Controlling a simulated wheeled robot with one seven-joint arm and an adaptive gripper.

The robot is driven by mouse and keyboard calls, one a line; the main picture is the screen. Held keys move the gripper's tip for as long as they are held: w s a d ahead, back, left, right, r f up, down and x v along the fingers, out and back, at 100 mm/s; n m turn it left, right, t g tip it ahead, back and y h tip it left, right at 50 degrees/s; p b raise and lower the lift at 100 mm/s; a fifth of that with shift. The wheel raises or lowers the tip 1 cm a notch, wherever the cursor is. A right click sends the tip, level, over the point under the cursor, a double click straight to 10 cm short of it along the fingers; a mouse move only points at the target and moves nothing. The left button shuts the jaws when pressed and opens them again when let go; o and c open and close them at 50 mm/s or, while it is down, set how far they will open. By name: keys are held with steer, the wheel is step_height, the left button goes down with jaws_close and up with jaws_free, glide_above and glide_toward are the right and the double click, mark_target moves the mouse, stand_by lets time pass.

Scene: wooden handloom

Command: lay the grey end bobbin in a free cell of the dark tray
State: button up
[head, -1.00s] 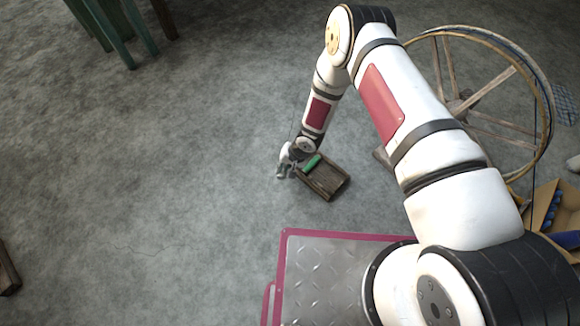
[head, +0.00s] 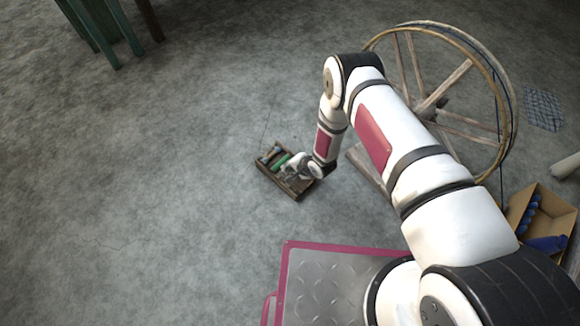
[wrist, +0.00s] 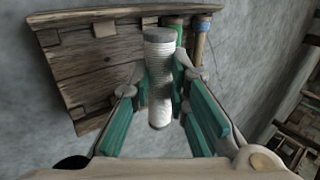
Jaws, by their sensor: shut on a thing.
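My gripper (wrist: 162,75) is shut on the grey end bobbin (wrist: 159,95), a pale thread-wound cylinder with a grey end cap, between teal finger pads. The dark tray (wrist: 95,65) is a brown wooden box behind the bobbin in the wrist view, with bare cells to the left. A green bobbin (wrist: 174,25) and a blue bobbin with a tan end (wrist: 201,40) lie at the tray's right part. In the head view my gripper (head: 297,166) is at the tray (head: 296,192), beside the green bobbin (head: 280,162). The bobbin's height above the tray cannot be told.
A large wooden spinning wheel (head: 503,120) stands right of the tray, behind my arm. A cardboard box (head: 548,205) with blue bobbins (head: 530,215) is at the right edge. Green stool legs (head: 95,35) are at the upper left. The grey floor left of the tray is clear.

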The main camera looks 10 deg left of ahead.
step_height(320, 180, down, 4)
steer(key=b, duration=0.3)
steer(key=shift+r, duration=0.15)
steer(key=shift+f, duration=0.7)
steer(key=o, duration=0.8)
steer(key=shift+o, duration=0.2)
steer(key=v, duration=1.2)
